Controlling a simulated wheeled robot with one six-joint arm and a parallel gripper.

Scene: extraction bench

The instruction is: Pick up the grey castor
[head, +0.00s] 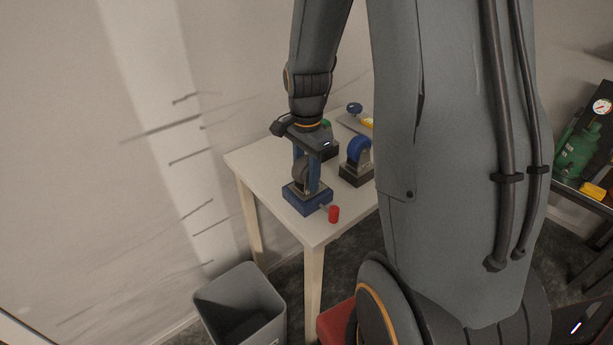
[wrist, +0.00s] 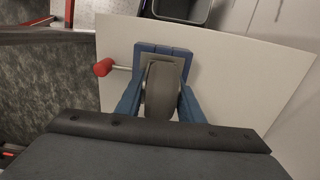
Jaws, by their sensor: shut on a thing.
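The grey castor (head: 300,176) stands upright, wheel up, at a blue block (head: 306,204) near the front left corner of the white table. My gripper (head: 306,178) points down over it, its blue fingers on either side of the wheel. In the wrist view the grey wheel (wrist: 160,90) sits between the two fingers, and the gripper (wrist: 159,98) is shut on it. A rod with a red knob (head: 333,214) sticks out from the block's side. The knob also shows in the wrist view (wrist: 103,67). I cannot tell whether the castor's plate is clear of the block.
A blue-wheeled castor (head: 358,151) on a dark block stands to the right on the white table (head: 262,160). Behind are a green item (head: 327,125) and a plate with a blue knob (head: 354,108).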

